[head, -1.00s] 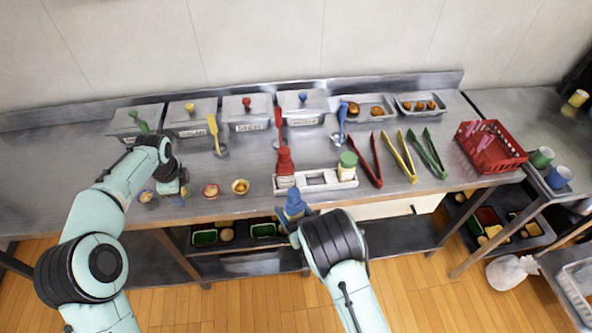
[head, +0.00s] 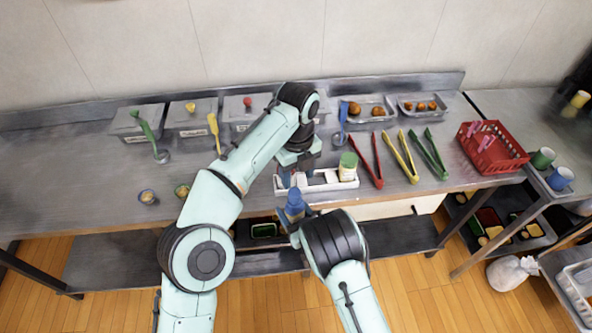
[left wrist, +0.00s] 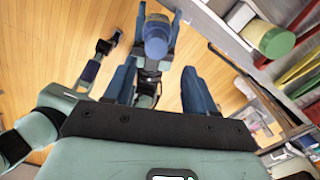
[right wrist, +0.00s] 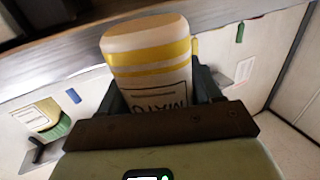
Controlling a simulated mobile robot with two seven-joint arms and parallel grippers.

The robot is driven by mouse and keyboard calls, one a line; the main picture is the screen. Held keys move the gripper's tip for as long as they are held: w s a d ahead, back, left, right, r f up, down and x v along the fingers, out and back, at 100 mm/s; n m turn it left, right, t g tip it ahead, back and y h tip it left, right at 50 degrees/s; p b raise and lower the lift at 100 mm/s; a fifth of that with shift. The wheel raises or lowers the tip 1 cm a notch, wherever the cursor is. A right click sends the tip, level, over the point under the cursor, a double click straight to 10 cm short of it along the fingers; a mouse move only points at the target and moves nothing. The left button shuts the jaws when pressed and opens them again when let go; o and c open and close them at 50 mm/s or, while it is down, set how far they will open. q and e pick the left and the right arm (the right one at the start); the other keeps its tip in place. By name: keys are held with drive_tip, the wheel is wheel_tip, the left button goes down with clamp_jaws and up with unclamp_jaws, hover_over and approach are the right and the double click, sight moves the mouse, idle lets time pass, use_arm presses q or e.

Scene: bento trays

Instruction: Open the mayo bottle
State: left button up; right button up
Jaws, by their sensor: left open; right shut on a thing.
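The mayo bottle shows its blue cap (head: 295,203) in the head view, in front of the table's edge. My right gripper (head: 292,222) is shut on the bottle. In the right wrist view the pale bottle body (right wrist: 150,60) has yellow bands and dark lettering. My left gripper (head: 298,174) is open and empty, above the rack and just beyond the cap. In the left wrist view the blue cap (left wrist: 157,47) is ahead, between the lines of the two left fingers (left wrist: 160,75) and apart from them.
A white rack (head: 318,186) at the table's front holds a green-capped bottle (head: 348,166), close right of my left gripper. Red tongs (head: 371,160), yellow tongs (head: 402,158) and a red basket (head: 491,160) lie further right. My left arm hides part of the table.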

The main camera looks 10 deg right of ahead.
sight(297, 192)
use_arm(q)
wheel_tip(297, 192, down, 7)
drive_tip(key=shift+f, duration=0.2)
idle(0.3)
